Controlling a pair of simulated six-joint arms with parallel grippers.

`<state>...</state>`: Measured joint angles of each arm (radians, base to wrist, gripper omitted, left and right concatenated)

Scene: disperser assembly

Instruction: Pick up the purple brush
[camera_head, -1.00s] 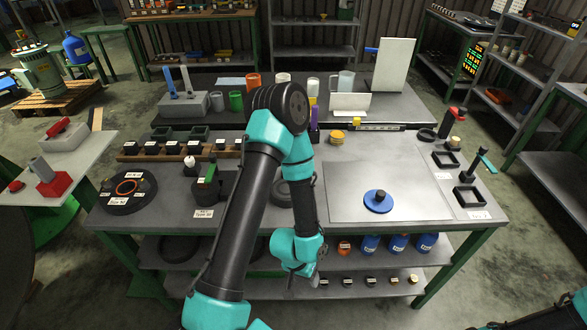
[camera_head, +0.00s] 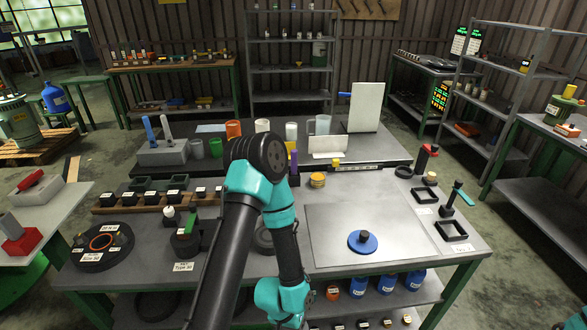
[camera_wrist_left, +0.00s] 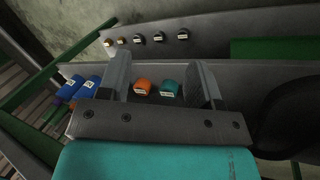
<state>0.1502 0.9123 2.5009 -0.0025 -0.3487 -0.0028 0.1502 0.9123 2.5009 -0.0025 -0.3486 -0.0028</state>
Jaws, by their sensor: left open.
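The purple brush (camera_head: 293,162) appears to be the narrow purple piece in the head view, upright at the rear of the front table, just right of my left arm's elbow. The arm partly hides it, so its full shape cannot be told. My left gripper (camera_wrist_left: 160,74) is open and empty in the wrist view, its two fingers wide apart. It hangs low at the table's front side, facing the lower shelf, well away from the purple piece. In the head view its fingers are not clear. My right gripper is not in view.
A blue round disc with a dark knob (camera_head: 362,241) lies on the light plate (camera_head: 330,255). Orange (camera_wrist_left: 142,87) and teal (camera_wrist_left: 169,88) containers stand on the lower shelf beyond my fingers. A yellow round stack (camera_head: 317,180) is right of the purple piece.

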